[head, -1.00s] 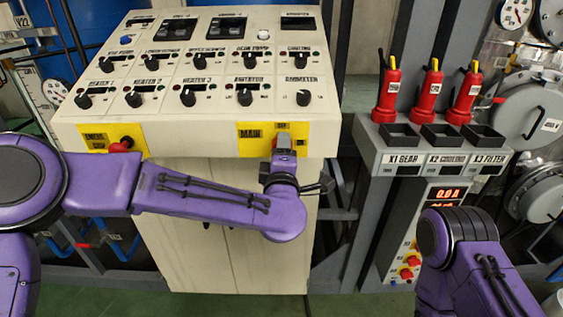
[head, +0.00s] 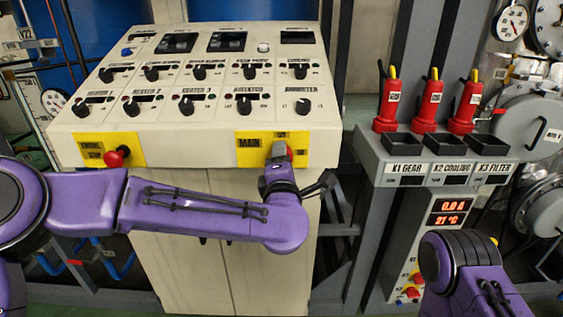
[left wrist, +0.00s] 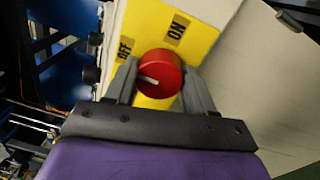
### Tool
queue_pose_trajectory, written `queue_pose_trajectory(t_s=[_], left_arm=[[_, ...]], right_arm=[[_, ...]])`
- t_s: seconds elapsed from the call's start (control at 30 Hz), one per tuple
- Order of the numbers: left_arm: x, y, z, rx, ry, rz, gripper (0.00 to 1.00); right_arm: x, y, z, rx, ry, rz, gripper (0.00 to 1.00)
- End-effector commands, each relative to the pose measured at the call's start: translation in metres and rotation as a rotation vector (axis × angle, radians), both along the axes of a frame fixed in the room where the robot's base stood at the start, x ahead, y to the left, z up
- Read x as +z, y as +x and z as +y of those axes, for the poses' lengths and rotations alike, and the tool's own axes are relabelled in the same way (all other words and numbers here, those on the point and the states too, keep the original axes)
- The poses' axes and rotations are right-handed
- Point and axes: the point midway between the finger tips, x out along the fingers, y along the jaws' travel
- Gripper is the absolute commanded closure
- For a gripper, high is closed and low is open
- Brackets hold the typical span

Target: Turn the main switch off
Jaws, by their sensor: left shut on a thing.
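The main switch is a red knob (left wrist: 160,72) on a yellow plate (left wrist: 150,25) labelled ON and OFF in the left wrist view. Its white pointer mark faces left in that view, nearer the OFF label's side than the ON label's. My left gripper (left wrist: 161,88) has one finger on each side of the knob and is shut on it. In the head view the left gripper (head: 277,170) covers most of the switch, below the yellow MAIN plate (head: 250,142) on the console's front edge. My right arm shows at the lower right, but its gripper is outside the frame.
A red emergency button (head: 117,157) sits on another yellow plate to the left, above my left forearm. Several black knobs cover the sloping console top (head: 225,90). Three red plugs (head: 428,105) stand on a grey unit at the right, above a red-digit display (head: 450,212).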

Motion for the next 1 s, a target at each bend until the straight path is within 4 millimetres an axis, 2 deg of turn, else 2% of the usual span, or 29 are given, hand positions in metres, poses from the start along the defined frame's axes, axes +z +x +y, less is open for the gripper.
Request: queue_pose_trajectory(t_s=[0.1,0.13,0.2,0.47,0.57,0.9,1.0], left_arm=[[-0.001,0.000,0.000,0.000,-0.001,0.002,0.77],[-0.001,0.000,0.000,-0.001,-0.001,0.002,0.37],[-0.001,0.000,0.000,0.000,0.000,0.002,0.21],[-0.001,-0.001,0.000,0.000,0.000,0.000,0.21],[-0.001,-0.009,-0.001,-0.002,0.001,-0.001,0.21],[-0.006,-0.085,-0.001,-0.003,0.001,-0.002,0.21],[-0.006,-0.099,0.000,-0.001,0.000,0.000,0.21]], right_arm=[[0.000,0.000,0.000,0.000,0.000,0.000,0.57],[0.000,0.000,0.000,0.000,0.000,0.000,0.57],[0.000,0.000,0.000,0.000,0.000,0.000,0.57],[0.000,0.000,0.000,0.000,0.000,0.000,0.57],[-0.004,0.000,0.000,0.000,0.000,0.000,0.57],[-0.025,0.000,0.000,0.000,0.000,0.000,0.57],[-0.027,0.000,0.000,0.000,0.000,0.000,0.57]])
